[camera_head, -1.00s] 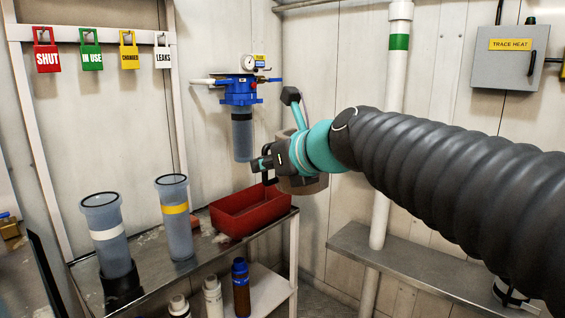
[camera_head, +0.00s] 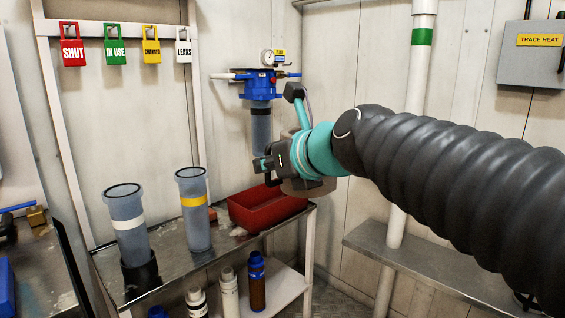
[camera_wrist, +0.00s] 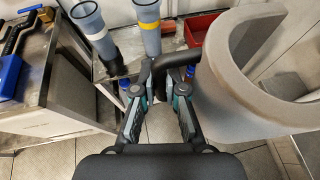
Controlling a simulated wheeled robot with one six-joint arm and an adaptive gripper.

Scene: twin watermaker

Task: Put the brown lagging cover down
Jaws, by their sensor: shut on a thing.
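The brown lagging cover (camera_wrist: 228,100) is a thick, curved, grey-brown shell with a dark handle. In the wrist view it fills the right side, and my gripper (camera_wrist: 168,80) is shut on its dark handle. In the head view the cover (camera_head: 309,187) shows only in part behind my gripper (camera_head: 266,172) and wrist. It is held in the air, in front of the wall and near the right end of the metal bench (camera_head: 170,258). It appears clear of the bench.
On the bench stand a white-banded housing (camera_head: 127,222), a yellow-banded housing (camera_head: 194,210) and a red tray (camera_head: 262,212). A blue-headed filter (camera_head: 260,88) hangs on the wall. Bottles (camera_head: 256,280) stand on the lower shelf. A metal shelf (camera_head: 430,262) at right has bare room.

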